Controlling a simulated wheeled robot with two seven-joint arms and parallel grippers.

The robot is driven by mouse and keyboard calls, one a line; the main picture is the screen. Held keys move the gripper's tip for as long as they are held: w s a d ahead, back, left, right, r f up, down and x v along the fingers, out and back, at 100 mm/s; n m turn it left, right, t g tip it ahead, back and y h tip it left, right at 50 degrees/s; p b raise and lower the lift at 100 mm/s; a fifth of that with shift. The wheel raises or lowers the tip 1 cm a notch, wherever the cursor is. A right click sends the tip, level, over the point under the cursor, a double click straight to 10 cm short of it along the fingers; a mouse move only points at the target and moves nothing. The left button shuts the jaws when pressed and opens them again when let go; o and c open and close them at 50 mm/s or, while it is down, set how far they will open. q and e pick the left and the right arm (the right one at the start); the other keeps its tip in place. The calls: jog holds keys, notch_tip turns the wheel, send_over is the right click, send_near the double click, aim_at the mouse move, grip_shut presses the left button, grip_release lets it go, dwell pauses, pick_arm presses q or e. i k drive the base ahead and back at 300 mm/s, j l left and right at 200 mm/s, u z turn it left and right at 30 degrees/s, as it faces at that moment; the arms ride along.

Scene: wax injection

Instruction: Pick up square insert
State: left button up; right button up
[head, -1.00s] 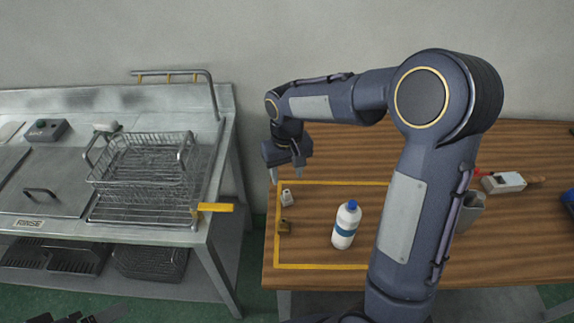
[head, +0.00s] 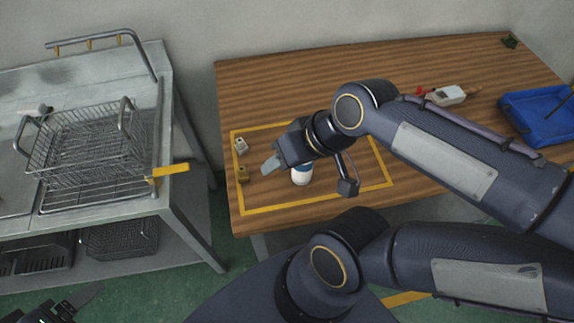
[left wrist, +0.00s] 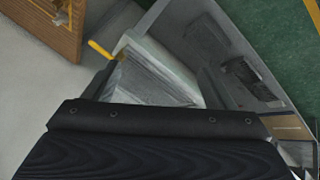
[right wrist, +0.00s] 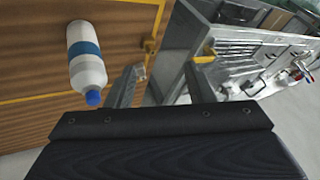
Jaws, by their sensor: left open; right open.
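I cannot tell for sure which is the square insert. My right gripper (head: 277,164) is open and empty, above the table to the right of both pieces, partly covering the bottle. My left gripper (head: 72,303) is low at the bottom left, off the table, open and empty.
A white bottle (head: 302,175) with a blue label stands inside the yellow outline (head: 310,198). A steel bench with a wire basket (head: 85,140) stands left across a gap, its yellow handle (head: 170,169) sticking out. A blue tray (head: 540,115) sits at the table's right.

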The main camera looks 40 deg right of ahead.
aim_at(242, 148)
jog(key=i+j, duration=0.1)
jog(key=j, duration=0.15)
jog(key=j+z, duration=0.35)
jog(key=i+j+z, duration=0.1)
jog(key=z, duration=0.2)
jog(key=j+z, duration=0.1)
jog(key=z, duration=1.75)
